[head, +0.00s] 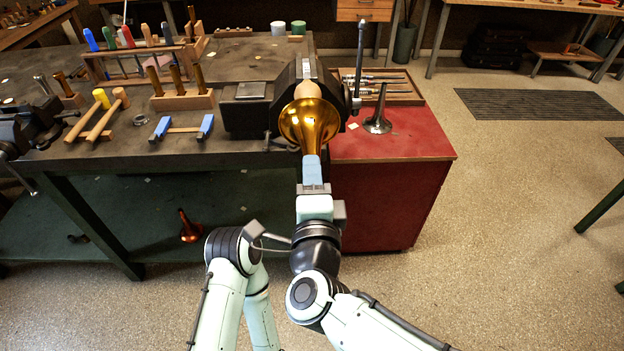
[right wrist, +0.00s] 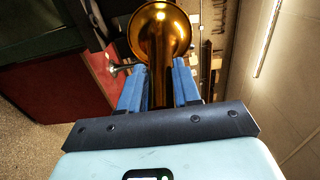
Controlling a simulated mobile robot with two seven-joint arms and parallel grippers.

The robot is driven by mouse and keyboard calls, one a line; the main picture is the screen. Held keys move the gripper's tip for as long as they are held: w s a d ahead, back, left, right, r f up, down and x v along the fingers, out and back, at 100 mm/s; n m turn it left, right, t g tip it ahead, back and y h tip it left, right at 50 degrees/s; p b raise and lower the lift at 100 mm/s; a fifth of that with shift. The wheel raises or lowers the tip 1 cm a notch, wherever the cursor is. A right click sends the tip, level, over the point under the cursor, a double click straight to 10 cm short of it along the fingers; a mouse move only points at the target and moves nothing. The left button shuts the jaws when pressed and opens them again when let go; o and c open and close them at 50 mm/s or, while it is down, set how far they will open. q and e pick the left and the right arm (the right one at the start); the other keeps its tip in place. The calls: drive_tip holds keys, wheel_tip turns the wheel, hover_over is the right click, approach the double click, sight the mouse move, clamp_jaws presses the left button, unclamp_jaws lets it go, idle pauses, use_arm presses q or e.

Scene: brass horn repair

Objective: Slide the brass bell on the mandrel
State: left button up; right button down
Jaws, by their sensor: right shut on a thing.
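The brass bell (head: 310,122) is a shiny gold flare with a narrower tube. My right gripper (head: 312,168) is shut on the tube, and the flare points away from it. In the right wrist view the tube of the bell (right wrist: 161,75) lies between the two blue fingers (right wrist: 159,92). A tan rounded piece (head: 308,89), which looks like the mandrel, shows at the dark vise just beyond the flare's upper rim. Whether it touches the bell or lies inside it I cannot tell. My left arm is folded at the lower middle; its gripper is not in view.
The dark vise (head: 252,112) stands at the bench's right end. A steel flared cone (head: 378,122) stands on the red cabinet (head: 400,146), near a tray of tools (head: 398,98). Hammers, blue-ended tools (head: 180,128) and racks fill the bench to the left.

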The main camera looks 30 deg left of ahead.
sight(310, 146)
drive_tip(key=shift+x, duration=1.3)
idle(0.9)
drive_tip(key=shift+w, duration=0.1)
drive_tip(key=shift+p+x, duration=0.45)
drive_tip(key=shift+x, duration=2.15)
drive_tip(key=shift+p+x, duration=0.95)
drive_tip(key=shift+x, duration=1.35)
drive_tip(key=c, duration=0.7)
unclamp_jaws()
